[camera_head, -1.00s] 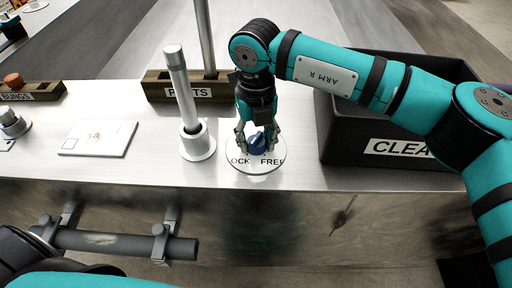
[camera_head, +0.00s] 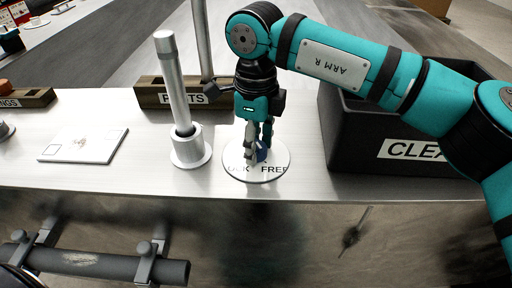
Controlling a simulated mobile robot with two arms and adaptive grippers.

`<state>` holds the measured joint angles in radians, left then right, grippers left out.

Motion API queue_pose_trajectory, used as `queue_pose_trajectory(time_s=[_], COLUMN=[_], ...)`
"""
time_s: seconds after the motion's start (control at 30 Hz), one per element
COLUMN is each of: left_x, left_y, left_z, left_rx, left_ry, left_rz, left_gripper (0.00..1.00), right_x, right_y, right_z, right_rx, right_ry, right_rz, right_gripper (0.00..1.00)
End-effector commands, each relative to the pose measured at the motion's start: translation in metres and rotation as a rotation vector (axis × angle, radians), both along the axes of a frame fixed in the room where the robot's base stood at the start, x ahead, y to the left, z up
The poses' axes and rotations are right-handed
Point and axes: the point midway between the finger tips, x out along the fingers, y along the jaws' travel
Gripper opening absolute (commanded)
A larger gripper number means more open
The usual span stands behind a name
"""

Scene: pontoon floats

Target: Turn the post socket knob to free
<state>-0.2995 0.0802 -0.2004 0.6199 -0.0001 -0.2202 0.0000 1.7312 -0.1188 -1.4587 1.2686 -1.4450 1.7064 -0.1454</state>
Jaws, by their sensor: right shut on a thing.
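The plate reads FREE on the right, and a partly covered word ending in K on the left. My right gripper (camera_head: 257,150) comes down from above and is shut on the knob, hiding much of it. Which way the knob points is hard to tell. Left of the dial, a metal post (camera_head: 171,85) stands upright in its round socket (camera_head: 190,147). My left gripper is not in view.
A black bin (camera_head: 352,140) marked CLEA, the rest hidden by my arm, stands right of the dial. A wooden block labelled POSTS (camera_head: 160,92) holds another post behind. A white card (camera_head: 83,146) lies left. A grey pipe (camera_head: 95,262) runs below the bench edge.

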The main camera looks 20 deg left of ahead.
Motion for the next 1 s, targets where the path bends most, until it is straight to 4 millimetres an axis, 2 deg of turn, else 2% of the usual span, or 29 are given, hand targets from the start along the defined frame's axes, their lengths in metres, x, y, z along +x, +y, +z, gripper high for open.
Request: queue_pose_trajectory(time_s=[0.4, 1.0], left_x=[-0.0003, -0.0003], left_y=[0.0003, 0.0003], left_z=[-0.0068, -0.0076], left_rx=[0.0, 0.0], left_ry=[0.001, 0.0], left_rz=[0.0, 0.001], left_gripper=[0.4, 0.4], right_x=[0.0008, 0.0008], right_y=[0.0003, 0.0003], right_z=[0.0013, 0.0019], right_rx=[0.003, 0.003], right_ry=[-0.002, -0.003], right_rz=[0.251, 0.316], right_gripper=[0.08, 0.08])
